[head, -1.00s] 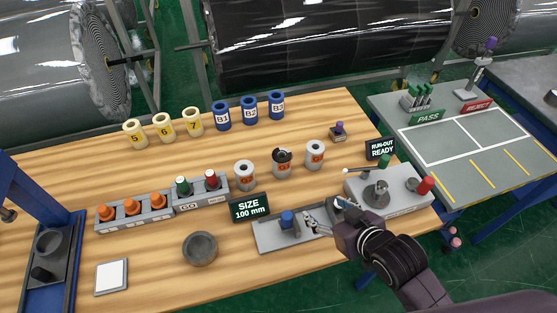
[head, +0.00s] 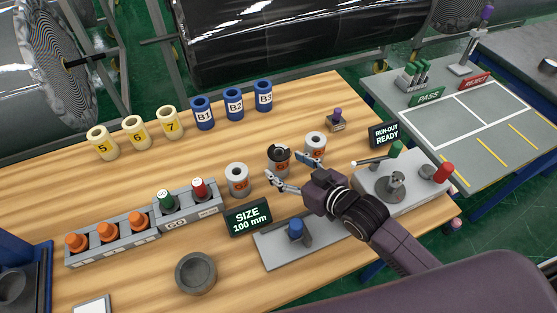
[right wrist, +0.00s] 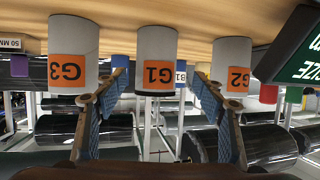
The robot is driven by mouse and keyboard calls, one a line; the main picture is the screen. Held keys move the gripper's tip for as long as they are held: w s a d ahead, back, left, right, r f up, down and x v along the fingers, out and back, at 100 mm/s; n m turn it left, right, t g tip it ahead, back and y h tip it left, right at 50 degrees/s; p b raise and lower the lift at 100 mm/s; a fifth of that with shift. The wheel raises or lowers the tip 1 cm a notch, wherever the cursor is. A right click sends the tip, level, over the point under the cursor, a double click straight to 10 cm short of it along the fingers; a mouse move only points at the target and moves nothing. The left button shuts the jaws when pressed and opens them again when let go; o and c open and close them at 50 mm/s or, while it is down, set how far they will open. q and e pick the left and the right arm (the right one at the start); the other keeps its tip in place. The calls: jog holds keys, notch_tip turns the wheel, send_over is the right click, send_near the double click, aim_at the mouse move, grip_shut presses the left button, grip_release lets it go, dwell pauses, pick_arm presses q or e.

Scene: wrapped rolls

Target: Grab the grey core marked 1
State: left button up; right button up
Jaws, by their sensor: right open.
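The grey core marked G1 (head: 279,163) stands upright on the wooden table, the middle of three grey cores with orange labels; its top looks dark. In the right wrist view, which is upside down, G1 (right wrist: 156,58) shows between and beyond my fingers. My right gripper (head: 287,170) is open and empty, just in front of G1, its fingers pointing toward it. The core G2 (head: 237,181) stands to its left and G3 (head: 315,146) to its right; the right finger is close to G3. My left gripper is out of view.
Yellow cores (head: 136,133) and blue cores (head: 233,105) stand in a row behind. The size sign (head: 247,218) is front left of the gripper. A grey tray (head: 272,255) with a blue-topped piece lies below the arm, a grey fixture (head: 418,203) to the right.

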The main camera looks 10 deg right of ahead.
aim_at(286, 164)
jog(key=x, duration=0.2)
jog(key=p+x, duration=0.1)
jog(key=shift+w+d, duration=0.15)
jog(key=shift+w, duration=0.25)
jog(key=shift+w+a+f, duration=0.2)
jog(key=shift+w+f, duration=0.1)
jog(key=shift+w, duration=0.15)
jog(key=c, duration=1.3)
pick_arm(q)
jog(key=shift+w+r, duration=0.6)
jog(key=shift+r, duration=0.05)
pick_arm(e)
jog(key=shift+c, duration=0.4)
jog(key=shift+r, duration=0.1)
